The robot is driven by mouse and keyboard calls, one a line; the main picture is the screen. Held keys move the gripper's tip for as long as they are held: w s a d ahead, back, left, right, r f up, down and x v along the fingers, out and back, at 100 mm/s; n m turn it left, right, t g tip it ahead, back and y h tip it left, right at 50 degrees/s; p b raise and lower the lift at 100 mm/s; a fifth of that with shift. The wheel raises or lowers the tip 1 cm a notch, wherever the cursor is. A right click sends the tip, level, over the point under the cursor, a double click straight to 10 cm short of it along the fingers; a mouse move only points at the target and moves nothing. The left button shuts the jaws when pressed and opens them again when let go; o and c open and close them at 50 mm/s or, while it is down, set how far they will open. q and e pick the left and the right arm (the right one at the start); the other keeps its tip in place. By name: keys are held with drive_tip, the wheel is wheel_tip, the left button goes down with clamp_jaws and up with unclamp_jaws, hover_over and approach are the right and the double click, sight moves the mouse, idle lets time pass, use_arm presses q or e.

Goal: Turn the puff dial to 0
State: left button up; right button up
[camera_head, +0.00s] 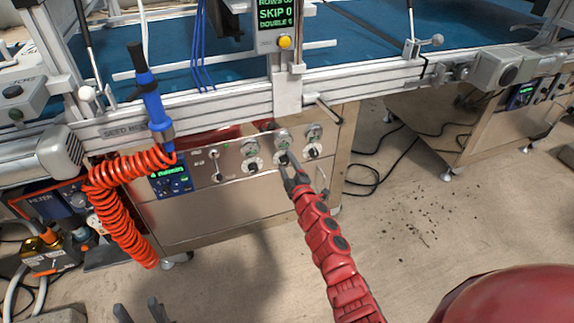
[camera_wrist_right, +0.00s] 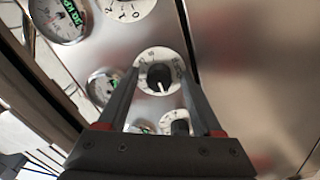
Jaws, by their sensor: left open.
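A steel control panel (camera_head: 237,155) carries a row of black knobs on white scale plates. The left dial (camera_head: 252,164), a middle dial partly behind my right gripper, and the right dial (camera_head: 313,150) show; their labels are too small to tell which is puff. My right gripper (camera_head: 287,168) is at the middle dial. In the right wrist view that dial (camera_wrist_right: 159,76) lies between the open fingers (camera_wrist_right: 158,72), its white pointer mark toward the gripper's base; contact cannot be told. My left gripper (camera_head: 140,311) is open and empty at the bottom edge.
Gauges (camera_head: 314,133) sit above the dials. A switch (camera_head: 215,165) and a small lit screen (camera_head: 170,180) are to the left. An orange coiled hose (camera_head: 125,215) hangs left of the panel. Black cables (camera_head: 370,170) lie on the floor.

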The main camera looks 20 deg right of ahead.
drive_tip(key=shift+s, duration=0.1)
drive_tip(key=shift+s+r, duration=0.1)
drive_tip(key=shift+s, duration=0.2)
drive_tip(key=s+p, duration=0.3)
drive_tip(key=s, duration=1.3)
drive_tip(key=shift+s+d, duration=0.3)
